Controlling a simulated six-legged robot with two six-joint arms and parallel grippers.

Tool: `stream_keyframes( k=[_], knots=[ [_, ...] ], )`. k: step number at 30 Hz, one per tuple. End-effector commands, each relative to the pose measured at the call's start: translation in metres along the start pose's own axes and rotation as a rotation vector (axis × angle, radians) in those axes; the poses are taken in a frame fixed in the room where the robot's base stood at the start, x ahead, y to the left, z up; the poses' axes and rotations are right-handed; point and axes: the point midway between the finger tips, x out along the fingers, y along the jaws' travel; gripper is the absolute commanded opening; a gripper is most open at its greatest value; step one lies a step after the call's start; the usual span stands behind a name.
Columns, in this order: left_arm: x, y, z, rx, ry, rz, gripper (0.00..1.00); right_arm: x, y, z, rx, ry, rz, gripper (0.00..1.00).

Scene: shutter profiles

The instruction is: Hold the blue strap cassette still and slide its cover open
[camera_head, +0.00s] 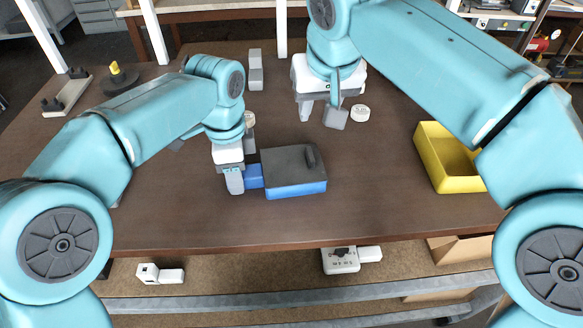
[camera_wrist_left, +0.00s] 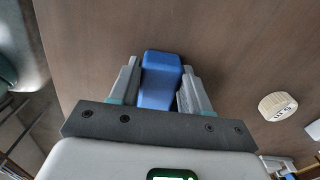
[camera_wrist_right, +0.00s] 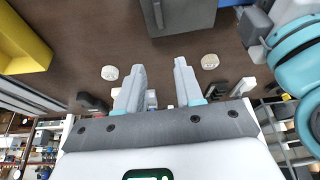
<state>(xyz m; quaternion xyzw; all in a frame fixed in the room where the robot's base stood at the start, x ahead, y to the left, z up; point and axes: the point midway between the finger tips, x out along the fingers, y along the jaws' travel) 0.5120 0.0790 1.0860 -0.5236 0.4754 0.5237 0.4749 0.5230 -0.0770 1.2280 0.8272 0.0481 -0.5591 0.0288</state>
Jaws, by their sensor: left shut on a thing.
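The blue strap cassette (camera_head: 297,190) lies on the brown table, with a dark grey cover (camera_head: 285,165) over its top. A raised ridge (camera_head: 310,157) stands near the cover's right edge. My left gripper (camera_head: 243,180) is shut on the blue tab at the cassette's left side; the left wrist view shows this blue tab (camera_wrist_left: 160,80) between the fingers. My right gripper (camera_head: 320,112) is open and empty, behind the cassette and apart from it. The right wrist view shows the cover (camera_wrist_right: 190,15) at the top edge, beyond the open fingers (camera_wrist_right: 160,66).
A yellow bin (camera_head: 436,170) stands to the right. White round discs (camera_head: 361,113) lie behind the cassette, near my right gripper. A grey block (camera_head: 256,75) is farther back. A black disc with a yellow knob (camera_head: 116,70) is at the back left. The table in front of the cassette is clear.

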Motion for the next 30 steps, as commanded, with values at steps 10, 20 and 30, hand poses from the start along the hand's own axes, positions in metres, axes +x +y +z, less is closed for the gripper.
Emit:
stream_keyframes(
  k=[10, 20, 30],
  knots=[
    [0.002, 0.000, 0.000, 0.001, -0.001, 0.002, 0.10, 0.035, -0.007, 0.020, 0.008, -0.087, 0.010, 0.36],
    [0.002, 0.000, -0.001, 0.001, -0.001, 0.003, 0.10, 0.078, -0.006, 0.037, 0.009, -0.085, 0.010, 0.36],
    [0.002, 0.001, -0.001, 0.001, -0.001, 0.003, 0.10, 0.093, -0.006, 0.042, 0.009, -0.082, 0.010, 0.36]
  ],
)
